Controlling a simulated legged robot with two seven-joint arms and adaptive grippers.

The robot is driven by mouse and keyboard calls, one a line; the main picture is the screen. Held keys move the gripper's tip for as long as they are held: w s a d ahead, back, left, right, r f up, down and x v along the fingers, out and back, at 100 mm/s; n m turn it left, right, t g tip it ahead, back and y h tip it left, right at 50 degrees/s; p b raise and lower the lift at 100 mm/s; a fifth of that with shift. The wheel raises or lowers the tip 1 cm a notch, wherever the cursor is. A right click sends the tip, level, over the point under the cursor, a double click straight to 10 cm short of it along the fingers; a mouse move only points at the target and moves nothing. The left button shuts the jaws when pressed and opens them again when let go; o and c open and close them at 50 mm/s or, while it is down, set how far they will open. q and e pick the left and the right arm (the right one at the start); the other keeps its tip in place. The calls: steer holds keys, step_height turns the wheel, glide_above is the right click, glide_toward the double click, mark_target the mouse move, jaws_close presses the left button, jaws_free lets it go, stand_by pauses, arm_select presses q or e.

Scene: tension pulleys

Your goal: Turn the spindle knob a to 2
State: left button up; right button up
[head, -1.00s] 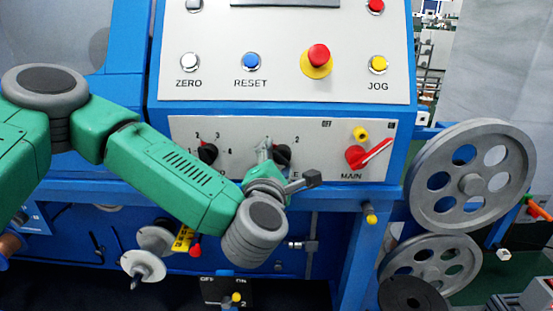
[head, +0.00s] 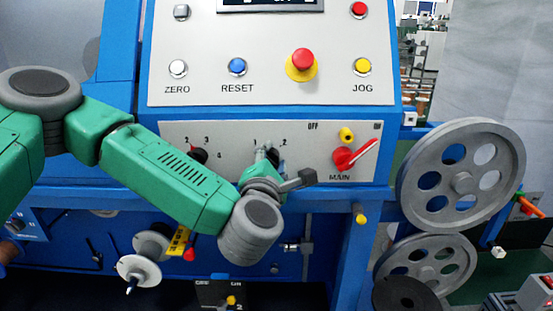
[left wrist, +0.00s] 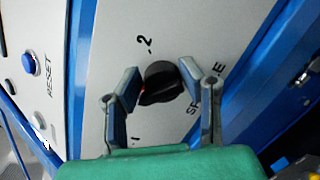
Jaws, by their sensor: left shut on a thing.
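The spindle knob a (left wrist: 162,84) is a black round knob with a raised grip, on the grey lower panel. In the left wrist view it sits between the two fingers of my left gripper (left wrist: 163,88), which is shut on it. A small red mark shows on the knob's left side, between the printed 1 and 2 there. In the head view my left gripper (head: 266,158) covers most of the knob (head: 273,156). The label beside the knob is partly hidden by a finger. My right gripper is in neither view.
Another black selector knob (head: 199,155) is left of my gripper. The red MAIN switch (head: 345,159) is to the right. Above are the RESET button (head: 237,66), the red stop button (head: 302,60) and the JOG button (head: 362,66). Grey pulleys (head: 462,174) stand at the far right.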

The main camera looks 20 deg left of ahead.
arm_select(q)
steer(key=shift+a+f+m+g+p, duration=0.35)
steer(key=shift+f+m+p, duration=0.2)
steer(key=shift+m+p, duration=0.2)
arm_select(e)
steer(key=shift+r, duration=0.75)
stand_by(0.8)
arm_select(q)
steer(key=o, duration=1.1)
steer(key=shift+c, duration=0.2)
steer(key=shift+o, duration=0.4)
steer(key=shift+a, duration=0.35)
steer(key=shift+r, duration=0.1)
steer(key=shift+s+d, duration=0.1)
steer(key=shift+s, duration=0.3)
steer(key=s, duration=0.6)
steer(key=shift+s+d, duration=0.2)
steer(key=shift+d, duration=0.05)
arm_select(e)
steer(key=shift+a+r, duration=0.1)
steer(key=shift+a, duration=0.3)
